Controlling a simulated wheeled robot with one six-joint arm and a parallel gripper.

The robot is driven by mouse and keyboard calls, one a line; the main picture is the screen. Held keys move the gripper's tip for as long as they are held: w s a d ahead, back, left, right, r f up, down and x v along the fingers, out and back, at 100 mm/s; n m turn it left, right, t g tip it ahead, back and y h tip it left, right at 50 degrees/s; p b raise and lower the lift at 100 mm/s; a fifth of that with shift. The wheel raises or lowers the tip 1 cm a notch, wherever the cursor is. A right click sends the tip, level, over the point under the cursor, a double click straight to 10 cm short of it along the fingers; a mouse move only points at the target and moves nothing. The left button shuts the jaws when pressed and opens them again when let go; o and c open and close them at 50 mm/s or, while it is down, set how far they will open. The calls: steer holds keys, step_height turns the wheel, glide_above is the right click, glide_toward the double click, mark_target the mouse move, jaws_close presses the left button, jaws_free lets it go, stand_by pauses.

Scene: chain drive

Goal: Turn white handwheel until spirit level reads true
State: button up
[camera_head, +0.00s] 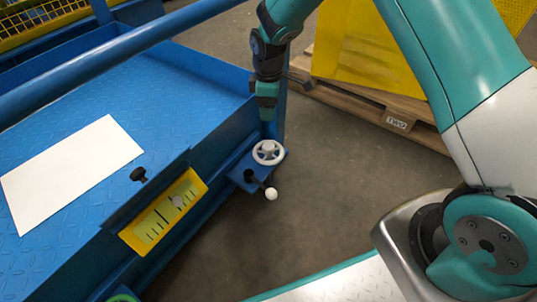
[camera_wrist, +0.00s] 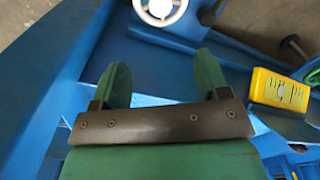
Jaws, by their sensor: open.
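The white handwheel (camera_head: 268,149) sits on a small blue bracket at the near right corner of the blue cart. It also shows at the top of the wrist view (camera_wrist: 160,8), partly cut off by the frame edge. The spirit level (camera_head: 155,219) is a yellow frame with a pale green face, black marks and a greyish round spot right of its middle. It shows at the right in the wrist view (camera_wrist: 263,88). My gripper (camera_head: 267,108) points down above and behind the handwheel, apart from it. Its two green fingers (camera_wrist: 162,72) are open with nothing between them.
A dark crank with a white ball knob (camera_head: 271,194) juts out just below the handwheel. A black knob (camera_head: 138,174) stands near the level. A white sheet (camera_head: 75,172) lies on the cart deck. A pallet (camera_head: 372,105) with a yellow load stands behind. Floor right of the handwheel is clear.

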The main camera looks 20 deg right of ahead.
mark_target(269, 145)
step_height(269, 145, down, 17)
steer(key=b, duration=0.9)
steer(key=shift+r, duration=0.1)
steer(key=c, duration=0.9)
